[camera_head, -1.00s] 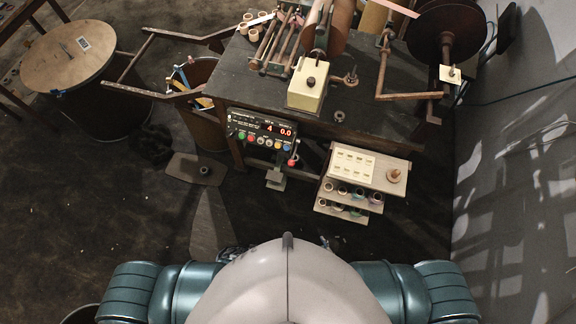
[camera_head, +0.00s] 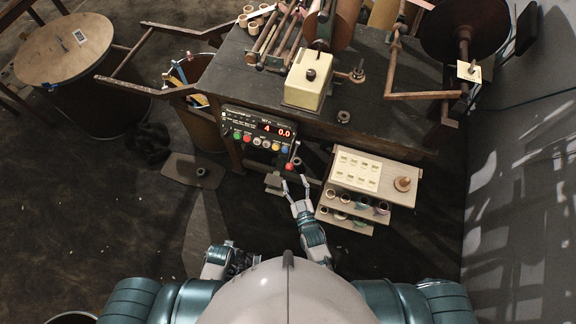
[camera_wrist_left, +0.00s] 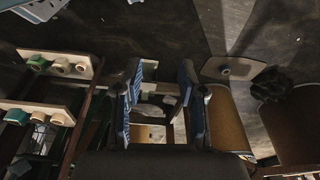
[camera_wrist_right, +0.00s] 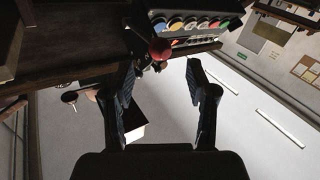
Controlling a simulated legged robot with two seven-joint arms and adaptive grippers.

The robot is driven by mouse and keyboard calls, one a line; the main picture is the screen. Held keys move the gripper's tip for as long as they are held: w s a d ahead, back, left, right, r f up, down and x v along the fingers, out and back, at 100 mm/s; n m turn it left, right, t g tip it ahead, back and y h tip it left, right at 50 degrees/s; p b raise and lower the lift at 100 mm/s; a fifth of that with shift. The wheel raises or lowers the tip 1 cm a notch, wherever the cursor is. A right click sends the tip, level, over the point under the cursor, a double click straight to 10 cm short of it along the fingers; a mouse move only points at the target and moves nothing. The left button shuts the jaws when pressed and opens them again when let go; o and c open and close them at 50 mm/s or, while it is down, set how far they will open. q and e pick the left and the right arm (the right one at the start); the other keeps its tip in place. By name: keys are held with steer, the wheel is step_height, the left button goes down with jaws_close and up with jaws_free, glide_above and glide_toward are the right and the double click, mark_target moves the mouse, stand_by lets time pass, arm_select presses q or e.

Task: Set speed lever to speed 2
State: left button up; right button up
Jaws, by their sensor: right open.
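The speed lever (camera_head: 289,166), with a red ball knob, is at the right end of the control panel (camera_head: 256,143), below the workbench top. My right gripper (camera_head: 295,182) is open just below the knob, its fingers apart. In the right wrist view the red knob (camera_wrist_right: 160,49) shows beyond and between the fingertips of the open gripper (camera_wrist_right: 160,72); no grip on it shows. My left gripper (camera_head: 219,262) is low near my body, left of centre; the left wrist view shows its fingers (camera_wrist_left: 161,78) apart with nothing clearly held.
The panel display reads 4 and 0.0 above several coloured buttons. A small shelf unit (camera_head: 371,170) with tape rolls stands close right of my right gripper. The workbench (camera_head: 235,80) carries the winding machine. A barrel (camera_head: 197,117) stands left of the bench.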

mark_target(290, 166)
steer(key=b+x, duration=0.1)
steer(key=x, duration=0.6)
steer(key=shift+f, duration=0.15)
steer(key=shift+w+a, duration=0.1)
steer(key=shift+a, duration=0.35)
steer(key=shift+d, duration=0.6)
steer(key=c, duration=0.8)
jaws_close()
arm_select(q)
steer(key=r, duration=0.3)
steer(key=shift+w+d, duration=0.2)
